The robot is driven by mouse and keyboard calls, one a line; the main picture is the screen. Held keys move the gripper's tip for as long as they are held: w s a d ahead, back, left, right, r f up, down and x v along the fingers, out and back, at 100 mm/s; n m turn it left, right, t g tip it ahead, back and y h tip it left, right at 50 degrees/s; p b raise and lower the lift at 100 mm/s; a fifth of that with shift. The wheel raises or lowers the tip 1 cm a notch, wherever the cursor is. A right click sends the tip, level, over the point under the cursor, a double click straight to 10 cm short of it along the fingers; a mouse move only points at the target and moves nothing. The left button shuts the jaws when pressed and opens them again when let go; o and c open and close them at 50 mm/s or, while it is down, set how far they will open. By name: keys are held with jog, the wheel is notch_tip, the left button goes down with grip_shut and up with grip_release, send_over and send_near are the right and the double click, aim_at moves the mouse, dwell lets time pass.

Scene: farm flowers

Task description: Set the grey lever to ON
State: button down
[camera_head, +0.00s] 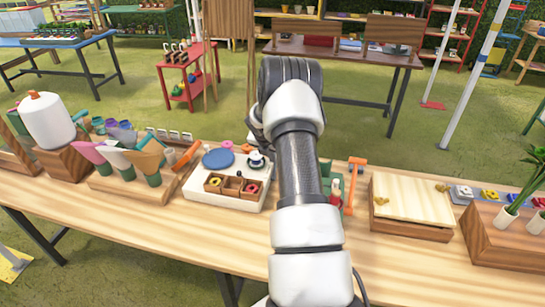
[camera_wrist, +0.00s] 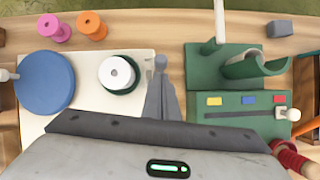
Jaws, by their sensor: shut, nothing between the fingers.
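I cannot make out a clear grey lever or an ON mark. In the wrist view, a green box (camera_wrist: 235,126) has yellow, blue and red patches and a dark slot. A pale knob (camera_wrist: 289,114) sticks out at its right end; I cannot tell if this is the lever. Another pale knob (camera_wrist: 5,75) shows at the left edge. My gripper (camera_wrist: 160,66) is shut and empty, over the right edge of a white board (camera_wrist: 88,112), left of the green box. In the head view my arm hides the gripper and most of the green box (camera_head: 331,180).
The board carries a blue disc (camera_wrist: 46,83) and a white roll (camera_wrist: 116,73). Pink (camera_wrist: 54,28) and orange (camera_wrist: 91,26) spools stand behind it. A green upright holder (camera_wrist: 250,65) stands behind the box. An orange tool (camera_head: 356,176) and wooden box (camera_head: 411,205) are to the right.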

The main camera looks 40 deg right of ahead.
jog(key=shift+r+p, duration=0.7)
jog(key=shift+r, duration=0.15)
